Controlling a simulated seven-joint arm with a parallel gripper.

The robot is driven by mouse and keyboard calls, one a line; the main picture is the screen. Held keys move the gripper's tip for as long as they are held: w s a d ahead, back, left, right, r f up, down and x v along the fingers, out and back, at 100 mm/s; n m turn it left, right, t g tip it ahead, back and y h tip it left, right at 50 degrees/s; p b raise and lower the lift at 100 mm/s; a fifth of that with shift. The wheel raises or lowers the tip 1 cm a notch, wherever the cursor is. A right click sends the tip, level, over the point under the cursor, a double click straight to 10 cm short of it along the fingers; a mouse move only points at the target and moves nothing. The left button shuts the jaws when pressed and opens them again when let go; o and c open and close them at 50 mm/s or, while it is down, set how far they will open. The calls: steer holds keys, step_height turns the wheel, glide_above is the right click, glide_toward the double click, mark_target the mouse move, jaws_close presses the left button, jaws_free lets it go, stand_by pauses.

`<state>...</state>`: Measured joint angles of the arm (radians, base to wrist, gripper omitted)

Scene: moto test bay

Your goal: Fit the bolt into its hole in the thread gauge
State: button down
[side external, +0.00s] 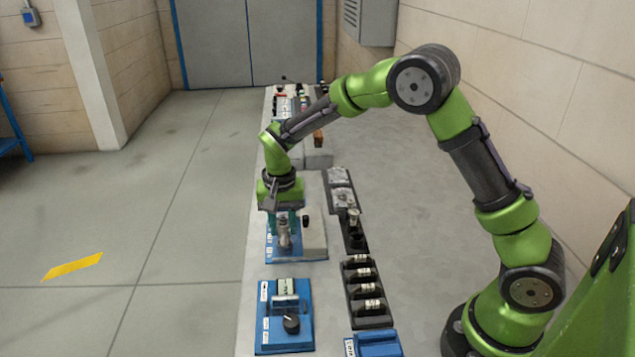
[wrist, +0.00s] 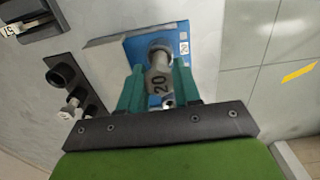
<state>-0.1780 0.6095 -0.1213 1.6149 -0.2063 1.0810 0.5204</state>
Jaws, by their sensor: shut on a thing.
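My gripper (wrist: 160,88) is shut on a grey metal bolt (wrist: 160,75) marked "20", one teal finger on each side of it. In the side external view my gripper (side external: 284,222) points down with the bolt (side external: 284,238) between its fingers. Beneath is a blue plate with a pale block (side external: 313,238), which seems to be the thread gauge; its blue plate (wrist: 179,36) also shows in the wrist view. A round metal shape lies at the bolt's far end in the wrist view. The hole is hidden, and I cannot tell whether the bolt's tip is in it.
A blue unit with a black knob (side external: 291,323) stands in front on the bench. A black rack (side external: 366,290) with several metal parts is to the right. A black holder (wrist: 62,77) shows at left in the wrist view. More equipment stands at the bench's far end.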

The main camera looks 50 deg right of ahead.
steer(key=shift+f, duration=0.55)
stand_by(0.6)
steer(key=c, duration=0.7)
jaws_free()
steer(key=shift+r, duration=3.55)
